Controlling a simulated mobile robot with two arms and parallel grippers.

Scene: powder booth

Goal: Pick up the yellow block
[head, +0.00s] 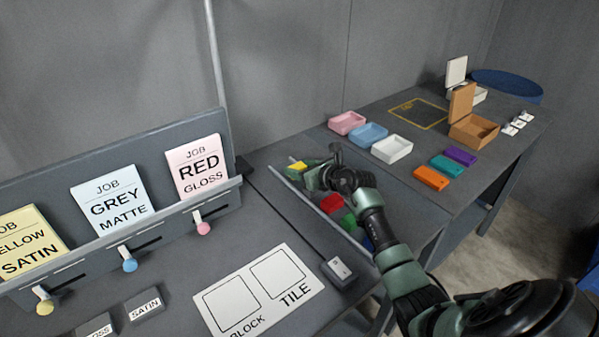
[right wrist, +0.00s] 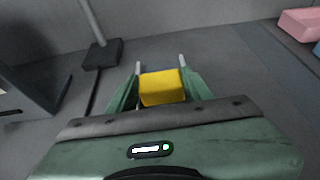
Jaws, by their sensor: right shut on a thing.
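The yellow block (head: 297,167) is at the far end of the channel on the table in the head view. My right gripper (head: 304,174) is shut on it. In the right wrist view the yellow block (right wrist: 162,87) sits between the two fingers of the right gripper (right wrist: 160,78). I cannot tell whether the block is lifted clear of the surface. My left gripper is not in view.
A red block (head: 332,203) and a green block (head: 349,222) lie nearer in the channel, beside my right arm. Pink (head: 346,122), blue (head: 369,134) and white (head: 391,149) trays stand to the right. A card holder (head: 120,222) stands left.

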